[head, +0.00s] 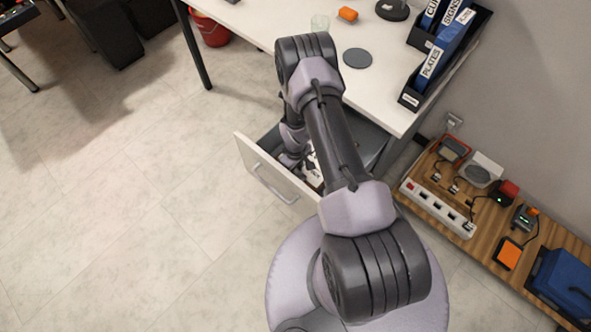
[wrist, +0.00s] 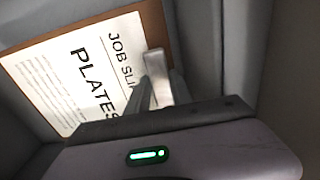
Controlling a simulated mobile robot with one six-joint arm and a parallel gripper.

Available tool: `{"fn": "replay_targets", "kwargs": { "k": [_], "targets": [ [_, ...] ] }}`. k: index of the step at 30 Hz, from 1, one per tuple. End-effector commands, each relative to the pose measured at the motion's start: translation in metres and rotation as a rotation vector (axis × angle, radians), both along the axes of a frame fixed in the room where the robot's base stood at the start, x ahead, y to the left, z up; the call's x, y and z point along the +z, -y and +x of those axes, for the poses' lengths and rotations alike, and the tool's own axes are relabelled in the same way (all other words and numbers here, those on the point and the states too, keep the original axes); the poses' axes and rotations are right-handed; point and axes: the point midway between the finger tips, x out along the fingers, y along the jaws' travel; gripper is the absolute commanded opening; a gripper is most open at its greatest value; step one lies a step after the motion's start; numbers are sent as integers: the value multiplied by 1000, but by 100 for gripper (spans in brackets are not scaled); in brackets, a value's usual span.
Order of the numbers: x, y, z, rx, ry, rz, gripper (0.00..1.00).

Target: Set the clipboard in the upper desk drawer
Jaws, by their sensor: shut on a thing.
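The clipboard (wrist: 75,80) is a brown board with a white sheet reading "JOB SLIP" and "PLATES"; it fills the upper left of the wrist view. My gripper (wrist: 152,85) is shut on its near edge, by a pale metal piece. In the head view a small white part of the clipboard (head: 312,168) shows beside my arm, within the open drawer's outline. The desk drawer (head: 262,168) is pulled out, its pale front and handle facing lower left. My arm hides much of the drawer's inside. I cannot tell whether the clipboard touches the drawer floor.
The white desk (head: 390,100) stands above the drawer, with a grey disc (head: 357,58), a glass (head: 319,23) and an orange item (head: 348,14). Black file holders (head: 412,97) with blue binders line its right side. A wooden shelf (head: 485,240) with devices is at right.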

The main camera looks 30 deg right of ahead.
Motion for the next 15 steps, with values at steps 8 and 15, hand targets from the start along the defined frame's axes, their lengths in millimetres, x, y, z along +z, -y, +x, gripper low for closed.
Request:
{"fn": "replay_targets", "kwargs": {
  "k": [8, 15],
  "targets": [
    [-10, 0, 0, 0, 0, 0, 0],
    [-13, 0, -2, 1, -3, 1, 36]
  ]
}}
